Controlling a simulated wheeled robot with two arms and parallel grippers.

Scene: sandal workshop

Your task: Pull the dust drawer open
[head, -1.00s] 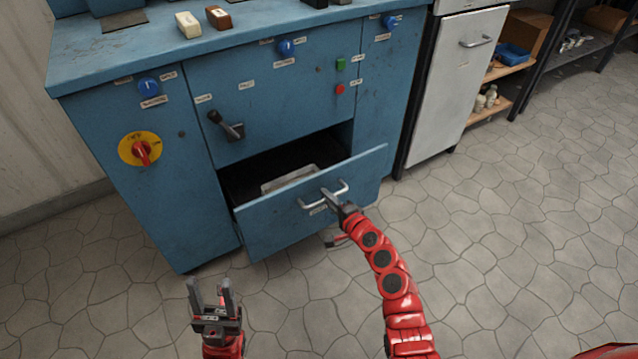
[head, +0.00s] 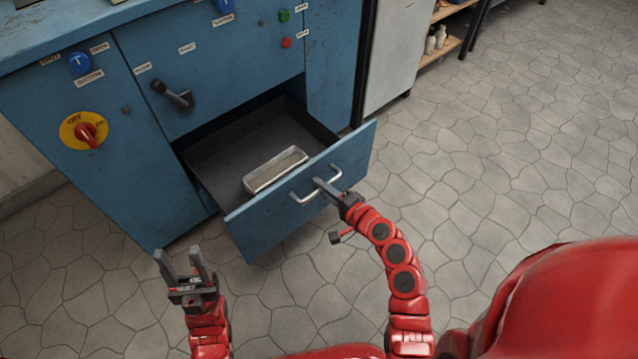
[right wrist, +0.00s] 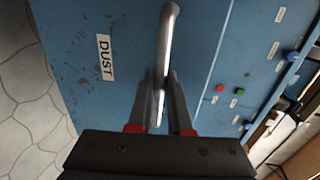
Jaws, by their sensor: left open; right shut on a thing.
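The blue dust drawer (head: 268,222) stands well out of the blue cabinet in the head view, its dark inside showing. Its front carries a pale bar handle (head: 300,196). My right gripper (head: 325,186) is shut on this handle, and the handle (right wrist: 168,40) also shows between its fingers in the right wrist view, beside a DUST label (right wrist: 105,58). A light metal tray (head: 275,170) lies in the drawer near its front. My left gripper (head: 181,262) is open and empty above the floor, left of the drawer front and apart from it.
The blue cabinet (head: 80,185) has a yellow and red rotary switch (head: 85,131), a black lever (head: 172,95) and small buttons above the drawer. A pale cabinet (head: 397,55) stands to the right. The stone-patterned floor (head: 500,150) at right is clear.

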